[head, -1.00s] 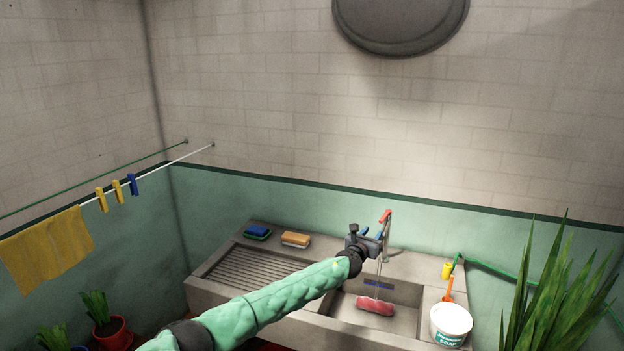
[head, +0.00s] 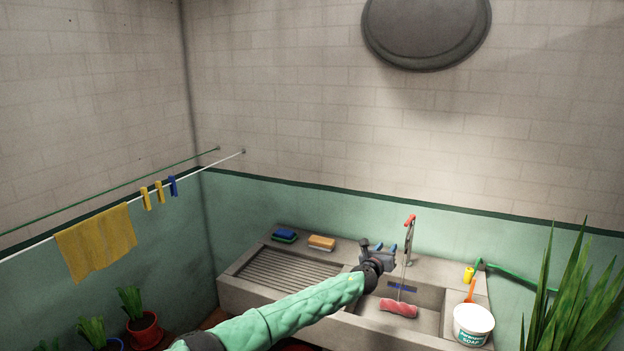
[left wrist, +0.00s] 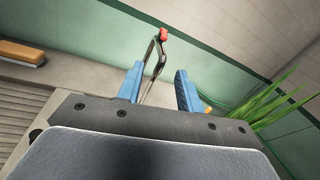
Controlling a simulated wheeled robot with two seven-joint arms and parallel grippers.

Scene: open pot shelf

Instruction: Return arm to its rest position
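My left arm in its green sleeve reaches from the bottom of the head view toward the sink (head: 345,325). My left gripper (head: 400,247) is over the back of the basin, just left of the faucet (head: 409,235) in the picture. In the left wrist view, its two blue fingers (left wrist: 158,88) are apart with nothing held between them. The faucet with its red top (left wrist: 163,36) shows beyond the gap. Water runs from the faucet toward a pink-red object (head: 398,308) in the basin. My right gripper is not in view.
A white soap bucket (head: 473,324) stands right of the basin. A plant (head: 572,300) is at the right. A yellow cloth (head: 96,242) hangs at left. The ribbed drainboard (head: 290,272) is clear.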

